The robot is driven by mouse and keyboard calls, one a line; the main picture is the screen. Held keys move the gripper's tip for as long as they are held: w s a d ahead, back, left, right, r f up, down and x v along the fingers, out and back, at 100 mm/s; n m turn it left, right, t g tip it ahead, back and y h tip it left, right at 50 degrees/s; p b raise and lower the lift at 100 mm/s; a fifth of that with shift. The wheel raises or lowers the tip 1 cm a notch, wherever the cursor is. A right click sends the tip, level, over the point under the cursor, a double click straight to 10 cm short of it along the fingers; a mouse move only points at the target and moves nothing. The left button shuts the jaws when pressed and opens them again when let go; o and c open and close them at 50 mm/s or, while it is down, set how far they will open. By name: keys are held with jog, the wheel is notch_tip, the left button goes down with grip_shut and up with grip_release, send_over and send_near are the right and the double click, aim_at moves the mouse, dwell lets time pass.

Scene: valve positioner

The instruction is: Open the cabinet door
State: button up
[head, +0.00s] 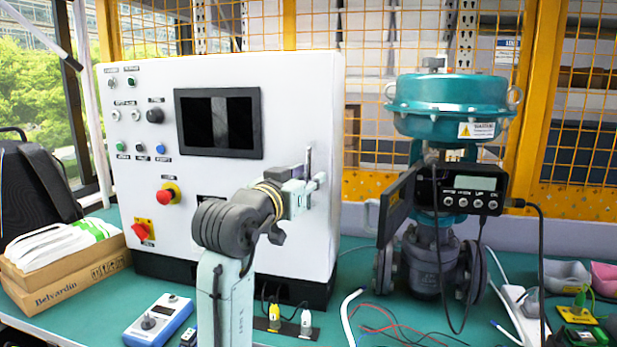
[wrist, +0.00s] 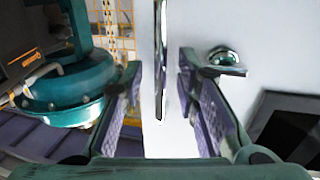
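The cabinet (head: 300,90) is a large white box with a screen and buttons on its front, standing on the green table. Its door looks shut in the head view. My gripper (head: 312,183) is at the right part of the cabinet front. In the wrist view my gripper (wrist: 162,95) is open, with its two fingers apart on either side of a thin grey upright strip (wrist: 160,60), perhaps the door handle or an edge. I cannot tell whether the fingers touch it. The white panel shows between and beyond the fingers. My arm hides part of the cabinet front.
A teal valve actuator (head: 445,108) with a black positioner (head: 462,188) stands right of the cabinet. Cables (head: 380,325) lie on the table (head: 350,262) in front. A blue box (head: 158,318) and a carton (head: 68,283) are at the left. A yellow mesh fence is behind.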

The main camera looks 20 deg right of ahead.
jog(key=shift+w+d, duration=0.45)
grip_shut()
dwell(0.6)
